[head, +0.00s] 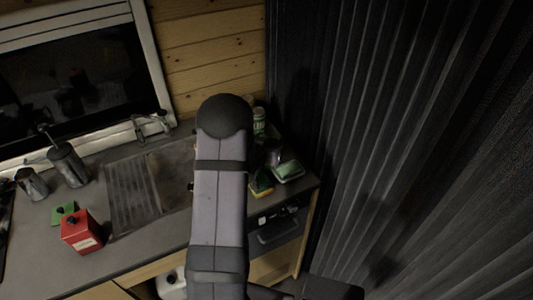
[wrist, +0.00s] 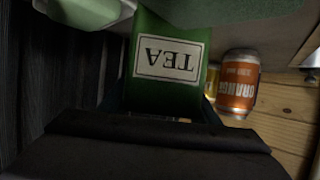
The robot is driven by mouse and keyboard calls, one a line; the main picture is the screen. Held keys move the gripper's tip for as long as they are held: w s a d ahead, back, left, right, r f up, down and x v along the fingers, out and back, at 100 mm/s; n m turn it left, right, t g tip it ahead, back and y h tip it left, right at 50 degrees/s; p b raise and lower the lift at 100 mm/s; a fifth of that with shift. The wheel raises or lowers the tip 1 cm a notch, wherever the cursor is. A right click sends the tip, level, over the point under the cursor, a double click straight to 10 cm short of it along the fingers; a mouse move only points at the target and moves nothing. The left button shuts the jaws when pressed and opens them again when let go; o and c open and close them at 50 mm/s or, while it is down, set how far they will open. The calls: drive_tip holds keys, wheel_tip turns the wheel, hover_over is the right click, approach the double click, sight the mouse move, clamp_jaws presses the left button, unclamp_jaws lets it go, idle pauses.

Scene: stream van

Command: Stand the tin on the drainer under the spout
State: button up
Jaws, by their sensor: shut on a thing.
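A green tin with a white TEA label (wrist: 170,62) fills the middle of the wrist view, its lettering upside down. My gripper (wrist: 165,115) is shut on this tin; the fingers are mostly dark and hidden. In the head view my arm hides the gripper and the tin. The ridged drainer (head: 130,195) lies on the counter left of my arm, its visible ribs bare.
A red tin (head: 80,232), a green item (head: 63,212) and grey canisters (head: 69,165) stand left of the drainer. Right of my arm are a green-and-white dish (head: 288,171), a yellow sponge (head: 261,184) and a green can (head: 259,121). An orange can (wrist: 238,82) shows in the wrist view.

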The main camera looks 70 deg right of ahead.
drive_tip(key=shift+r, duration=0.3)
drive_tip(key=shift+r+b, duration=1.2)
drive_tip(key=shift+r, duration=3.6)
drive_tip(key=shift+w, duration=0.1)
